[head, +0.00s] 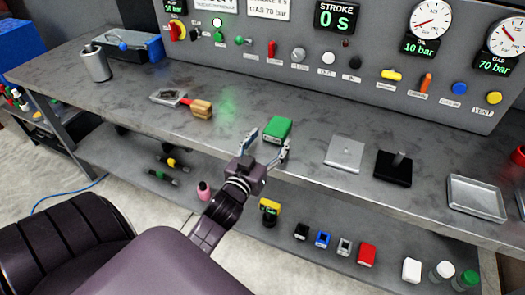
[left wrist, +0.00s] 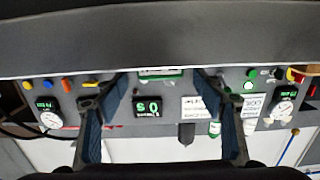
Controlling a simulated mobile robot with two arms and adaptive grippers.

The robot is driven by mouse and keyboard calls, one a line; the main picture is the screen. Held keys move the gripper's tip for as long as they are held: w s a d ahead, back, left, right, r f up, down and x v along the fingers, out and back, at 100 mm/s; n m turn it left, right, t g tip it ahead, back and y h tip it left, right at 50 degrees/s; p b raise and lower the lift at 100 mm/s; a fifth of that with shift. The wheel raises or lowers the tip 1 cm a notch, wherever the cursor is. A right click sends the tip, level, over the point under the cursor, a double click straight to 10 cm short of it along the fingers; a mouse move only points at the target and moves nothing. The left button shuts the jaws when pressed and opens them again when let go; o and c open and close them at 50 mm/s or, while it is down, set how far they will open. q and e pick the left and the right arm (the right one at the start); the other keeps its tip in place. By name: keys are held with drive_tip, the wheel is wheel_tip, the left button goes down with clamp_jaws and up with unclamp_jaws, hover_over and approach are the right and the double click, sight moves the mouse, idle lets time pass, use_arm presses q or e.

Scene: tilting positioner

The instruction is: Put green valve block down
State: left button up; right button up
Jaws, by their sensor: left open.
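The green valve block (head: 277,130) lies on the grey workbench near the middle in the head view. My left gripper (head: 268,143) is open, its two fingers apart at the near side of the block. I cannot tell from this angle whether a finger touches the block. The left wrist view shows the two spread fingers (left wrist: 160,104) with the control panel upside down beyond them. A green-and-white strip shows between them there, and I cannot tell if it is the block. My right gripper is not in view.
On the bench (head: 230,140), a wooden-handled tool (head: 200,108) lies left of the block. A light square plate (head: 345,153), a black base with a peg (head: 394,167) and a metal tray (head: 476,194) stand to the right. The control panel (head: 300,58) rises behind. A lower shelf holds several small blocks.

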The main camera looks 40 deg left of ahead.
sight(261, 162)
use_arm(q)
drive_tip(key=v, duration=0.5)
idle(0.6)
